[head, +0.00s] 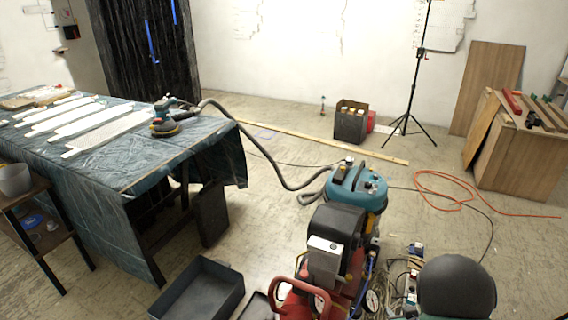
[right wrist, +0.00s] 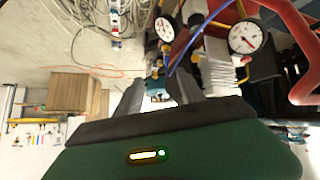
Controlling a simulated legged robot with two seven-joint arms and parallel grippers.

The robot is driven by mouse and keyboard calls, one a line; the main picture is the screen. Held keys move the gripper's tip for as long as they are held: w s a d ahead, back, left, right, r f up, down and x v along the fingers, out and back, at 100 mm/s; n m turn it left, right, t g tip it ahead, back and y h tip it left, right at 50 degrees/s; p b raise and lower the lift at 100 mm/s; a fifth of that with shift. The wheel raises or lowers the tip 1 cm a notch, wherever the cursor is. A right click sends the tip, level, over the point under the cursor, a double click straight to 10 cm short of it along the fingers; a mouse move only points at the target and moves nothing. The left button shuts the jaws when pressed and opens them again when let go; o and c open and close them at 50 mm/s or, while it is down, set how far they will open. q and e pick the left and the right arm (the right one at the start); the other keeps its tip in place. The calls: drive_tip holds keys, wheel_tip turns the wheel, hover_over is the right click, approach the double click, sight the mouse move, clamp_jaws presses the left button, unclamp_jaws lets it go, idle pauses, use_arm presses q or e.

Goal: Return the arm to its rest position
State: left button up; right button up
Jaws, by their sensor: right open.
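My right gripper (right wrist: 158,92) shows in the right wrist view as two dark grey fingers reaching up from its green and black body. The fingers are apart and I see nothing held between them. Past them are a red-framed compressor's pressure gauges (right wrist: 243,38) and fittings. In the head view a rounded dark and green part of my right arm shows at the bottom right, beside the red compressor (head: 322,295); the fingertips are not clear there. I cannot tell whether the arm touches anything. My left arm and gripper are not in view.
A teal vacuum (head: 357,188) with a hose stands behind the compressor. A covered table (head: 130,165) with white relief panels and a sander stands left. An open dark tray (head: 200,292) lies on the floor. A wooden crate (head: 515,160) and orange cable are right. Mid-floor is mostly clear.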

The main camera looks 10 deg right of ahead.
drive_tip(key=s+a+r+g+y, duration=0.1)
drive_tip(key=s+a+r+g, duration=0.3)
drive_tip(key=s+a, duration=0.5)
drive_tip(key=s+a+r+g+y, duration=0.1)
drive_tip(key=s+a+r+g, duration=0.2)
drive_tip(key=s+a+r, duration=0.55)
wheel_tip(320, 180, up, 18)
drive_tip(key=w+a+p, duration=0.1)
drive_tip(key=a+p, duration=0.1)
drive_tip(key=p, duration=1.8)
drive_tip(key=shift+f+p, duration=0.25)
drive_tip(key=shift+p, duration=0.15)
drive_tip(key=shift+w+d, duration=0.1)
drive_tip(key=shift+w, duration=0.05)
